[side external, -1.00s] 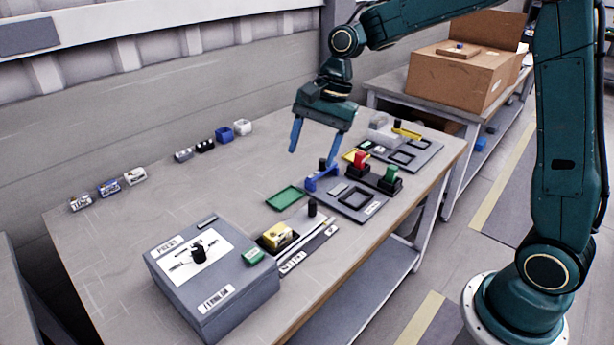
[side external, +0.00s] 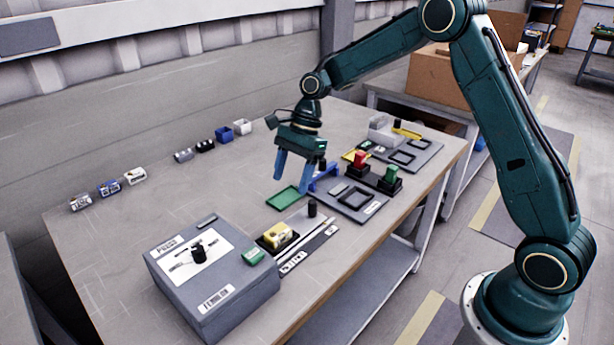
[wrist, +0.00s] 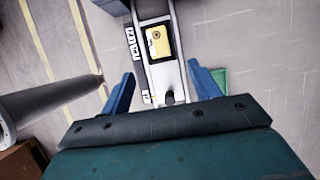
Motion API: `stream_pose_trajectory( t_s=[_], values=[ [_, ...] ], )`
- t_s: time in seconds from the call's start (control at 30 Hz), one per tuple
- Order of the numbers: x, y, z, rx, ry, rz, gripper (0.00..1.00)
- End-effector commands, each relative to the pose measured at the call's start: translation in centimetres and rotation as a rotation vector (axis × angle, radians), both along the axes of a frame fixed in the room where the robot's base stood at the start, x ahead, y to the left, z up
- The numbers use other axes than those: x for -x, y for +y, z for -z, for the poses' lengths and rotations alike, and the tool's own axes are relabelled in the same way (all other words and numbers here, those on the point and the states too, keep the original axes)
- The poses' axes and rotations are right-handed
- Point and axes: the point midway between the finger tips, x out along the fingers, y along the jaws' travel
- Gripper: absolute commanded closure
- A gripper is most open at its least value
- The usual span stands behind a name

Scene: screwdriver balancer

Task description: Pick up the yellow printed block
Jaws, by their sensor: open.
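The yellow printed block (side external: 278,235) sits in a black holder at the near end of a grey rail fixture (side external: 318,238) on the table. In the wrist view the yellow block (wrist: 159,42) lies ahead, beyond the fingertips and roughly between their lines. My gripper (side external: 290,183) has two blue fingers, spread apart with nothing between them. In the wrist view the gripper (wrist: 160,88) also shows both fingers apart.
A black knob (side external: 312,209) stands on the fixture. Red (side external: 360,160) and green (side external: 391,174) pieces stand at right. Small printed blocks (side external: 109,188) line the back left.

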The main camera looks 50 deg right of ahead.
Motion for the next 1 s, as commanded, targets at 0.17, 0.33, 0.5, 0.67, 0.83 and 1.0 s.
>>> stream_pose_trajectory(
  t_s=[0.17, 0.33, 0.5, 0.67, 0.83, 1.0],
  values=[
    [0.1, 0.9, 2.0, 0.0, 0.003, -0.001, 0.38],
    [0.1, 1.9, 4.4, 0.0, 0.004, -0.002, 0.38],
    [0.1, 2.7, 6.4, 0.0, 0.002, -0.003, 0.38],
    [0.1, 3.0, 7.2, 0.0, 0.001, -0.001, 0.38],
    [0.1, 3.1, 7.3, 0.0, 0.0, -0.001, 0.38],
    [0.2, 3.3, 7.9, 0.0, 0.001, -0.002, 0.38]
  ],
)
